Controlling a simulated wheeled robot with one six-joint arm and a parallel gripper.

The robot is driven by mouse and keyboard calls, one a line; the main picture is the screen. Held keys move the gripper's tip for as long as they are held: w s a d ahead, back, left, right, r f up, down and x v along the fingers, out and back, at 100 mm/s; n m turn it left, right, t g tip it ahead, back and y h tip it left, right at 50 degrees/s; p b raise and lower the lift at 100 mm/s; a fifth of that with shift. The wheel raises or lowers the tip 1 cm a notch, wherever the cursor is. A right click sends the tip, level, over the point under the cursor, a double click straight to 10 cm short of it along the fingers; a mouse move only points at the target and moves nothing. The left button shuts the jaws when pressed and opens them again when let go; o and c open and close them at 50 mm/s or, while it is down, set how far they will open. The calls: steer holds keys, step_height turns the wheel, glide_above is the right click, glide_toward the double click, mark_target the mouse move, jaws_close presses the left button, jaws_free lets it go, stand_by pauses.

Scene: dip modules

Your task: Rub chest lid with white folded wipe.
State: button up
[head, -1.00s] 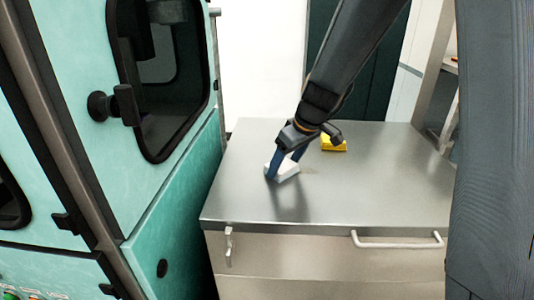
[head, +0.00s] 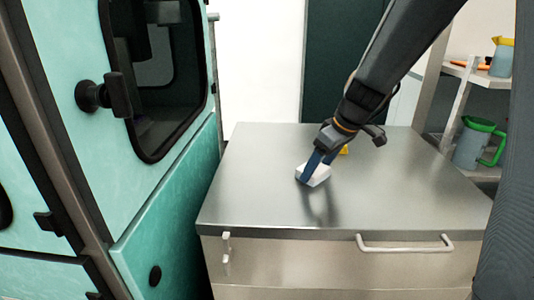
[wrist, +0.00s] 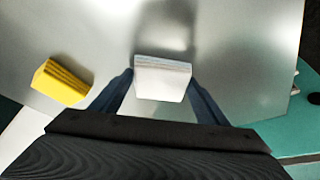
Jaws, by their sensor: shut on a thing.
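The chest lid (head: 248,190) is a flat grey metal top on a chest with a front handle. The white folded wipe (head: 318,174) is held at the lid's middle. It also shows in the wrist view (wrist: 163,78) between the two blue fingers. My gripper (head: 315,168) is shut on the wipe from both sides. The wipe is at or very near the lid; exact contact is hard to tell. No mark shows on the visible part of the lid.
A yellow block (wrist: 62,82) lies on the lid, mostly hidden behind my gripper in the head view. A teal cabinet (head: 165,215) stands close on the left. A shelf at right holds a green-handled jug (head: 470,145). The lid's front and left are clear.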

steer(key=shift+s+d+b, duration=0.1)
steer(key=shift+d+b, duration=0.2)
steer(key=shift+d, duration=0.95)
steer(key=shift+s+d+r, duration=0.1)
steer(key=shift+d+r, duration=0.05)
steer(key=shift+d, duration=0.05)
step_height(320, 180, up, 8)
steer(key=p, duration=0.4)
steer(key=shift+p, duration=0.4)
